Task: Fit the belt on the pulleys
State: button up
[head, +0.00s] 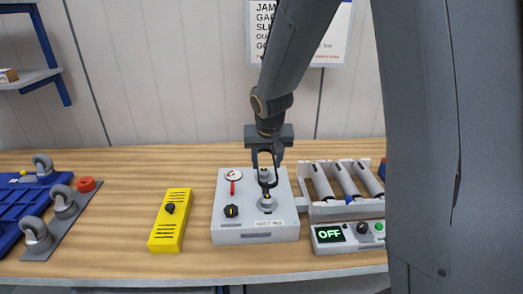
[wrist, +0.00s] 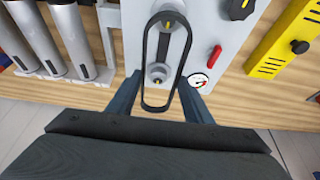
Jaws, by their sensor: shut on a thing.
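The black belt (wrist: 186,58) is a long loop. In the wrist view it encircles both pulleys, the far pulley (wrist: 167,24) and the near pulley (wrist: 158,74). I cannot tell whether it sits in their grooves or above them. My gripper (wrist: 161,95) is shut on the near end of the belt, with a finger on each side. In the head view my gripper (head: 268,150) is above the back of the grey pulley box (head: 228,226), and the belt (head: 262,183) slopes down from it toward the front pulley (head: 267,204). The back pulley is partly hidden.
The box has a gauge (head: 233,175), a red handle (head: 232,188) and a black knob (head: 231,211). A yellow box (head: 171,222) stands left, with bare table between. A roller rack (head: 341,182) and an OFF panel (head: 347,235) stand close on the right.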

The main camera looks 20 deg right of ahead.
jog(key=b+x, duration=0.2)
jog(key=s+b+x, duration=0.1)
jog(key=b+x, duration=0.1)
jog(key=shift+w+a+f, duration=0.15)
jog(key=shift+f, duration=0.45)
dwell(0.7)
jog(key=shift+f+b, duration=0.25)
jog(key=shift+b, duration=0.15)
jog(key=shift+f+b, duration=0.3)
jog(key=shift+b, duration=0.05)
jog(key=shift+f+b, duration=1.45)
jog(key=shift+b, duration=0.05)
jog(key=o, duration=1.1)
